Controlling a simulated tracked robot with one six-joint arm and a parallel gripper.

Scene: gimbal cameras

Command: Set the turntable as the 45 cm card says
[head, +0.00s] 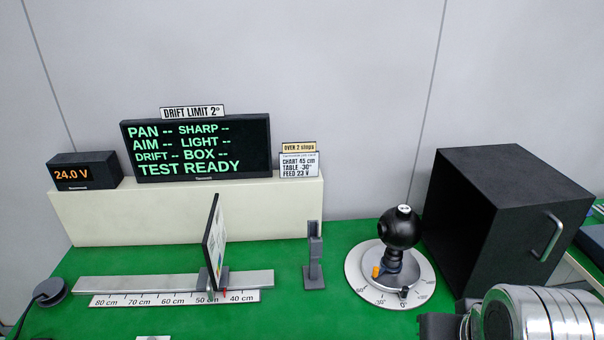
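The turntable (356,273) is a pale round disc on the green bench, right of centre, with degree marks along its front edge. A black ball-shaped gimbal camera (399,228) stands on it, with an orange knob (376,271) low on the left. A small dark pointer (404,292) is near the 0° mark. The card (299,166) reads CHART 45 cm, TABLE -30°, FEED 23 V. My silver arm (540,315) fills the bottom right corner, right of the turntable. A dark part beside it may be my gripper; no fingertips can be made out.
An open black box (474,220) stands close right of the turntable. A grey post (314,260) stands to its left. A chart panel (211,243) is on a rail (130,284), its red marker near 45 cm. The screen (197,150) reads TEST READY; a meter (85,172) shows 24.0 V.

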